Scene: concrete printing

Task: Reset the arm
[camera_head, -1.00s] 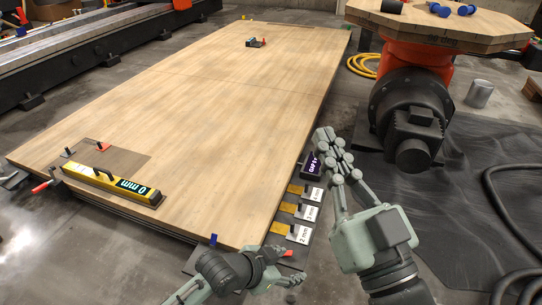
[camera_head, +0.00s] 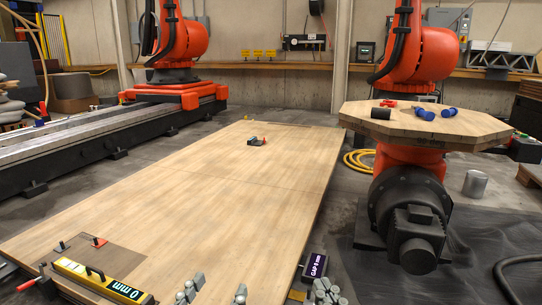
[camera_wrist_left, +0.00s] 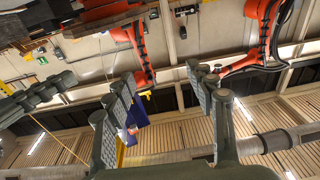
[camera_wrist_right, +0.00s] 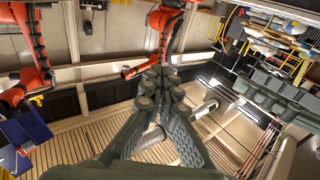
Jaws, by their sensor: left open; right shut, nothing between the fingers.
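My left gripper (camera_head: 215,290) shows only its fingertips at the bottom edge of the head view, in front of the wooden platform's near edge. Its fingers stand apart and empty in the left wrist view (camera_wrist_left: 165,105). My right gripper (camera_head: 326,291) is at the bottom edge further right, beside the platform's corner. Its fingers are closed together with nothing between them in the right wrist view (camera_wrist_right: 160,90). Both grippers point upward, with walls and ceiling behind them in the wrist views. Most of both arms is outside the head view.
The wooden platform (camera_head: 200,195) fills the middle. A yellow level marked 0 mm (camera_head: 100,280) lies at its near left. A dark gap display (camera_head: 315,265) stands by its right edge. An octagonal table (camera_head: 440,120) with blue and black parts is at the right. Orange robot arms (camera_head: 185,40) stand behind.

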